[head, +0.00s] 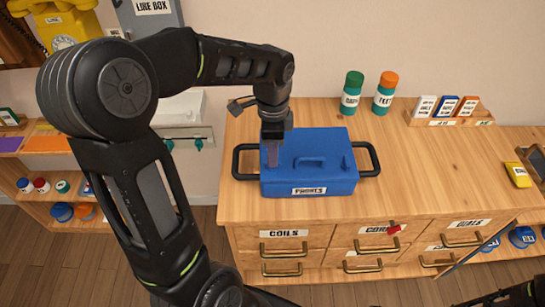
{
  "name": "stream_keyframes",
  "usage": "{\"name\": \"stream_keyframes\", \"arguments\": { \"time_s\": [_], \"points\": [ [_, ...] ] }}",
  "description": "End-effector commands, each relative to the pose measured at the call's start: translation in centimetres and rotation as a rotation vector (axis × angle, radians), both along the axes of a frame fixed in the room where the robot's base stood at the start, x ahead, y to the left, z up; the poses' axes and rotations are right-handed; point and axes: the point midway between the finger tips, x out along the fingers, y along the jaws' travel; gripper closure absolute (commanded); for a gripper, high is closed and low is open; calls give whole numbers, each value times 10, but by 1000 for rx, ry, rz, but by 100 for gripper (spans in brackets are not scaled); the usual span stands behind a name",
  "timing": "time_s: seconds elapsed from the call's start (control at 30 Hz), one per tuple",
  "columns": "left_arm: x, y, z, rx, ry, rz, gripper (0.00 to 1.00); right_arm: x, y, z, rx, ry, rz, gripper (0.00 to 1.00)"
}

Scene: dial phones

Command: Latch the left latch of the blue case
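The blue case (330,178) sits lidded on the wooden cabinet top, with a "FRONTS" label on its front face. It has a raised bar on its lid and a black loop handle on each side. My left gripper (273,155) points down over the left part of the lid, near the case's left end. It looks very close to the lid; I cannot tell whether it touches. Its fingers are too small to show whether they are open. The left latch cannot be made out and may be hidden by the gripper.
Two green-and-white jars, one with a green lid (352,92) and one with an orange lid (384,93), stand behind the case. A small rack (451,117) of labelled cards stands at the back right. The cabinet top (430,170) right of the case is clear.

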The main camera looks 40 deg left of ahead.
Motion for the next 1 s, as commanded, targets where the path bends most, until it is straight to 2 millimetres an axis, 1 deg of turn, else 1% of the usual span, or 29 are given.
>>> {"name": "stream_keyframes", "arguments": {
  "time_s": [0.1,0.2,0.3,0.4,1.0],
  "points": [
    [1,0,21,-1,-4,1,67,0,0,-3,1,-1,1,40],
    [1,0,35,-1,-4,0,67,0,0,-4,1,-1,1,40],
    [0,0,43,0,-1,0,67,1,0,-4,2,-2,1,40],
    [0,-1,45,-1,1,-1,67,1,0,-4,2,-2,1,40],
    [0,0,45,-1,1,0,67,1,0,-4,1,-2,0,40]
  ]
}}
